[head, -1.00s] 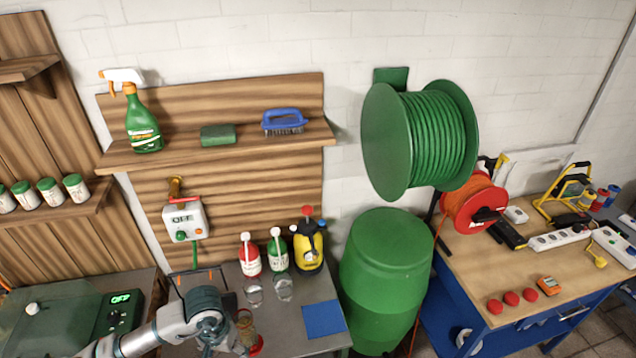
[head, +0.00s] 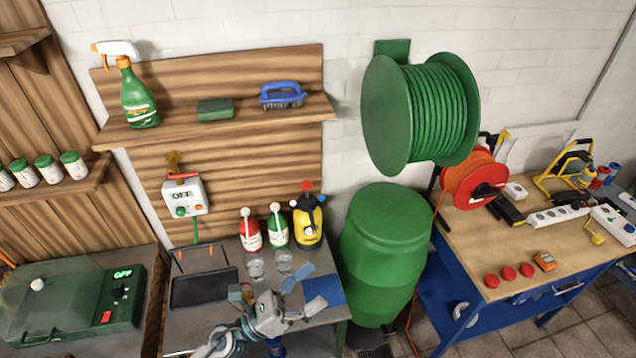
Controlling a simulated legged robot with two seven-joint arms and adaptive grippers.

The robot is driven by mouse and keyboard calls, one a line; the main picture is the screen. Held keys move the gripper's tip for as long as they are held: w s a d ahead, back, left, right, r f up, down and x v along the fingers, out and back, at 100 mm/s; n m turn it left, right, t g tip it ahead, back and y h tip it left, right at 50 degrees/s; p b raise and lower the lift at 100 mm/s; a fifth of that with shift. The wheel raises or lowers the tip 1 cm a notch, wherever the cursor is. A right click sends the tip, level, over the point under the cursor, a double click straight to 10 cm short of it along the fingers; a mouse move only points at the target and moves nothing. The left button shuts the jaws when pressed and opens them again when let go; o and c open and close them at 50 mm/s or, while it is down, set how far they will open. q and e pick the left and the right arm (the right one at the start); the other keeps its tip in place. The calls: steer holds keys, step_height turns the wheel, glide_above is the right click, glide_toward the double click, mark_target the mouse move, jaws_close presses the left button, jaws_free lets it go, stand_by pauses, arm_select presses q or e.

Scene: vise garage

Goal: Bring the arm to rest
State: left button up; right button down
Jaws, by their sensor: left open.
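My left arm comes in at the bottom of the head view. Its gripper (head: 306,287) is over the front of the grey metal bench (head: 215,325), pointing up and to the right. Its two grey-blue fingers are spread apart with nothing between them. They overlap the blue square mat (head: 334,290) in the picture; whether they touch it I cannot tell. My right gripper is not in view.
A black tray (head: 203,289), two clear glasses (head: 255,268), red (head: 250,232) and green bottles (head: 277,230) and a yellow sprayer (head: 308,222) stand around the gripper. A green barrel (head: 385,255) is to the right. A green machine (head: 75,300) is at left.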

arm_select(q)
steer(key=w+a+f+n+t+y, duration=0.3)
steer(key=w+a+n+t+y, duration=0.25)
steer(key=n, duration=0.55)
steer(key=w+a+f+n+t+y, duration=0.2)
steer(key=a+f+n+t+y, duration=0.15)
steer(key=n+t+y, duration=0.55)
steer(key=s+a+f+n+g+y, duration=0.1)
steer(key=a+f+n+g+y, duration=0.35)
steer(key=f+n, duration=0.4)
steer(key=s+a+f+n+g+y, duration=0.25)
steer(key=a+f+n+g, duration=0.3)
steer(key=f+n, duration=0.3)
steer(key=s+a+f+n+g, duration=0.1)
steer(key=s+f+n+g, duration=0.85)
steer(key=s+f, duration=0.8)
steer(key=s+f+m+g+b, duration=0.2)
steer(key=s+f, duration=0.1)
steer(key=f, duration=2.5)
steer(key=s+a+f+g+b, duration=0.1)
steer(key=s+a+f, duration=0.2)
steer(key=s+f, duration=1.2)
steer(key=shift+s+f, duration=0.25)
steer(key=shift+s, duration=0.75)
